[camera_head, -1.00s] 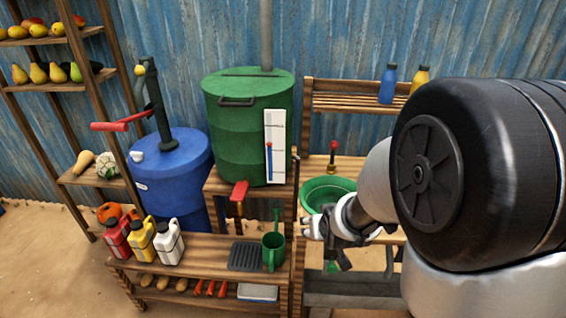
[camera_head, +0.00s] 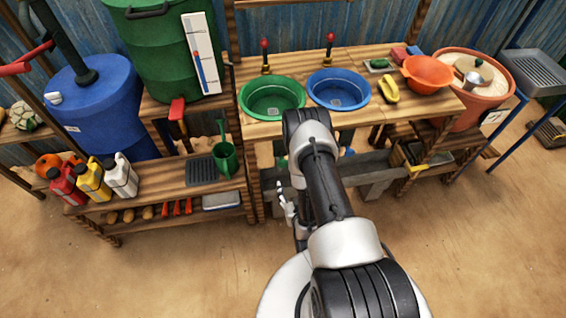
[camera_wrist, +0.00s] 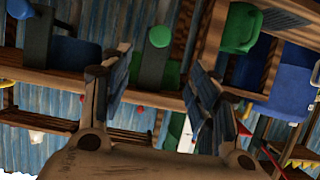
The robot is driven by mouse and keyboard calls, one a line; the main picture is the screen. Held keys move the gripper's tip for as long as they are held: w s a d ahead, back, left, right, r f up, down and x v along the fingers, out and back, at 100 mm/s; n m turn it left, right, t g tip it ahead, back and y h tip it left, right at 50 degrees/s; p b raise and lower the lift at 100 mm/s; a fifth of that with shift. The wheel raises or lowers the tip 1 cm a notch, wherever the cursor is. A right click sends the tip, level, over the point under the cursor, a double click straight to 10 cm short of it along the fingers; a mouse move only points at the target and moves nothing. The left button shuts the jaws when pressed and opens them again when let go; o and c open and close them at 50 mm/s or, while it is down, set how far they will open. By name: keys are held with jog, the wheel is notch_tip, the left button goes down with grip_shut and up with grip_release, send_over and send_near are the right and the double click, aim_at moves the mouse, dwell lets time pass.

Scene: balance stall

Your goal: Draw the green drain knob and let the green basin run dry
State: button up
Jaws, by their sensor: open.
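The green basin (camera_head: 272,97) sits in the wooden counter, left of the blue basin. A grey square shows at its bottom; I cannot tell how much water it holds. In the wrist view, which is turned over, a round green knob (camera_wrist: 160,36) stands by a dark grey part below the counter, apart from my fingers. In the head view only a bit of green shows there, mostly hidden by my arm. My gripper (camera_wrist: 157,64) is open and empty, its fingertips near the knob's line of view. In the head view it is low in front of the counter.
The blue basin (camera_head: 338,89) is beside it, with red-topped taps behind both. A grey trough (camera_head: 370,165) runs under the counter. The sandy floor in front is clear.

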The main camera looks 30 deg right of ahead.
aim_at(283, 164)
jog(key=b+x, duration=0.5)
jog(key=x, duration=1.2)
jog(key=shift+w+d+b, duration=0.1)
jog(key=shift+b, duration=0.25)
jog(key=shift+r, duration=0.1)
jog(key=shift+c, duration=0.5)
grip_shut()
